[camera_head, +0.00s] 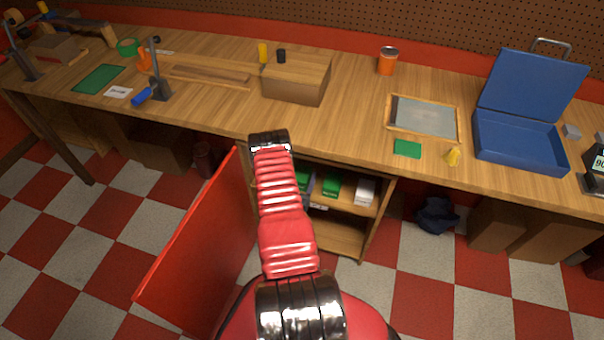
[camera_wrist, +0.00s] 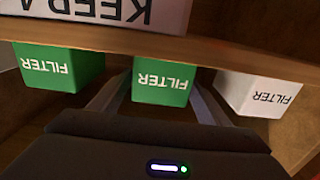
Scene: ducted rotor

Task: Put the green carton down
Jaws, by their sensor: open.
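Two green cartons marked FILTER show in the wrist view. One green carton (camera_wrist: 160,82) is in the middle and another green carton (camera_wrist: 58,68) is at the left. A white FILTER carton (camera_wrist: 258,95) is at the right. The lettering appears upside down. My gripper (camera_wrist: 160,98) is open, its fingers spread to either side of the middle green carton with gaps showing. I cannot tell how deep the carton is between them. In the head view, green (camera_head: 331,187) and white (camera_head: 365,192) cartons stand in the cabinet under the bench; my arm hides part of it.
The cabinet's red door (camera_head: 195,245) stands open at the left. A shelf board (camera_wrist: 200,52) runs close by the cartons, with a KEEP-lettered box (camera_wrist: 110,12) beyond it. The wooden bench (camera_head: 345,130) overhangs the cabinet. It holds a blue case (camera_head: 520,140) and a wooden box (camera_head: 293,82).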

